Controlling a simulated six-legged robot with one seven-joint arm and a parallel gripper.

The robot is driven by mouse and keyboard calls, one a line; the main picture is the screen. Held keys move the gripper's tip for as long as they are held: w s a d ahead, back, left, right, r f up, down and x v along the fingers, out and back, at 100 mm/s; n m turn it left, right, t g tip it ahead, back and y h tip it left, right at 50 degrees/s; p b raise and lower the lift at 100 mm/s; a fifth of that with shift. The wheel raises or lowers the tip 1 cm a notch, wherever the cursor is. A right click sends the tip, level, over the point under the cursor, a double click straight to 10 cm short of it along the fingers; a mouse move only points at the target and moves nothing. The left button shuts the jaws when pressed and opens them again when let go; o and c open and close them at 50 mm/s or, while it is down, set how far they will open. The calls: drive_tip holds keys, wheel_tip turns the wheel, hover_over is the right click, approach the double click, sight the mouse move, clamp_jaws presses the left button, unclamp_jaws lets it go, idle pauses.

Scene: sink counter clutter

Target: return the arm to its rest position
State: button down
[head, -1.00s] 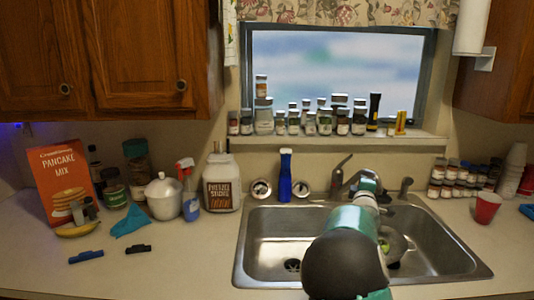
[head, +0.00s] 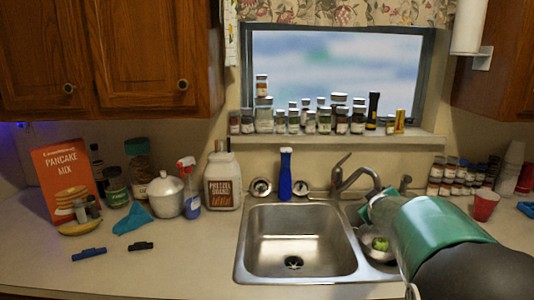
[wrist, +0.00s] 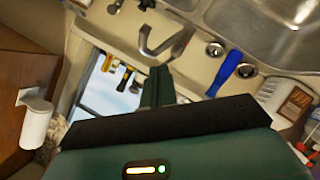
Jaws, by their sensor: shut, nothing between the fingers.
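My arm (head: 445,235) shows in the head view as a green link with a dark rounded joint, reaching in from the lower right over the right side of the sink. My gripper (wrist: 157,80) shows in the wrist view as green fingers pressed together, with nothing between them. It appears clear of the counter and the faucet.
The steel sink (head: 300,245) has its left basin clear; my arm hides part of the right one. The faucet (head: 350,178), blue bottle (head: 285,175) and red cup (head: 485,205) stand nearby. Jars line the windowsill (head: 350,140). A paper towel roll (head: 468,25) hangs upper right.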

drive_tip(key=s+a+f+m+g+y, duration=0.1)
drive_tip(key=s+a, duration=0.4)
drive_tip(key=s, duration=0.8)
drive_tip(key=s+a+f+m+g+y, duration=0.1)
drive_tip(key=s+a, duration=0.4)
drive_tip(key=s, duration=0.8)
drive_tip(key=s+a+f+m+g+y, duration=0.2)
drive_tip(key=s+a+g, duration=0.3)
drive_tip(key=s, duration=0.7)
drive_tip(key=shift+s+a+m, duration=0.35)
drive_tip(key=shift+s+m, duration=0.05)
drive_tip(key=shift+m, duration=0.4)
